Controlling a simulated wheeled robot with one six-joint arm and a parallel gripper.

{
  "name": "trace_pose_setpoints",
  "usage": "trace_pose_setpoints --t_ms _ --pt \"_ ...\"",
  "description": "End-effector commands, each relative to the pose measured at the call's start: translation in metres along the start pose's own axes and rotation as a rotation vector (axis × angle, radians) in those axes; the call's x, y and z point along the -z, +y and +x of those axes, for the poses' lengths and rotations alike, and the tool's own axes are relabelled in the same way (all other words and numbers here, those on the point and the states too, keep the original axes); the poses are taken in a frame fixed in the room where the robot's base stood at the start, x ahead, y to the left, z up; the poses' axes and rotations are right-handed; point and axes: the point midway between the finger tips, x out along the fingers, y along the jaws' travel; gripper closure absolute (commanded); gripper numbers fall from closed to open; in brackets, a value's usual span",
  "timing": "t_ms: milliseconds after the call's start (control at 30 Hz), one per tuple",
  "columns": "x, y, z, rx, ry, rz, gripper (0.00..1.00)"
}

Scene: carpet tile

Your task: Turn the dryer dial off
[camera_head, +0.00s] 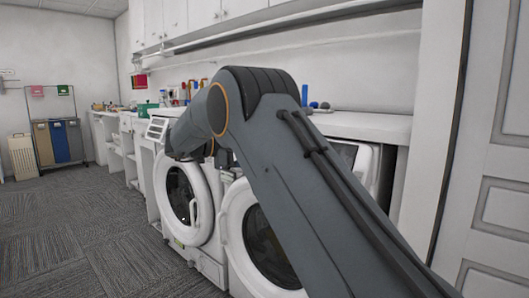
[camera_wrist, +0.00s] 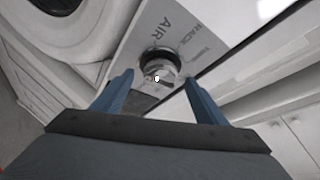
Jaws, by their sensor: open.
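The dryer dial (camera_wrist: 160,64) is a round grey metallic knob in the wrist view, on a light panel (camera_wrist: 150,30) printed with "AIR" and "RACK". My gripper (camera_wrist: 159,78) is open. Its two blue fingers stand on either side of the dial's near side, with a gap to each side and nothing held. I cannot tell whether the fingertips reach the dial's depth, and the dial's setting is not readable.
A second front-loading machine (camera_head: 236,235) stands to the right, partly behind my arm. A counter (camera_head: 365,126) runs above it, with wall cabinets (camera_head: 205,14) higher up. Hampers (camera_head: 58,143) stand at the far left. The carpet floor (camera_head: 70,235) at left is clear.

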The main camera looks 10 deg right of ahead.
Motion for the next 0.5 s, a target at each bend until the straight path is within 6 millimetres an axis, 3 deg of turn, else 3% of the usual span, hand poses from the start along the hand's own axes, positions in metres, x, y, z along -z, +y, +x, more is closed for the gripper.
trace_pose_setpoints --t_ms 200,500 --pt "0.0 0.0 -0.037 0.002 -0.002 0.0 0.34" --pt "0.0 0.0 -0.056 0.001 0.0 0.0 0.34"
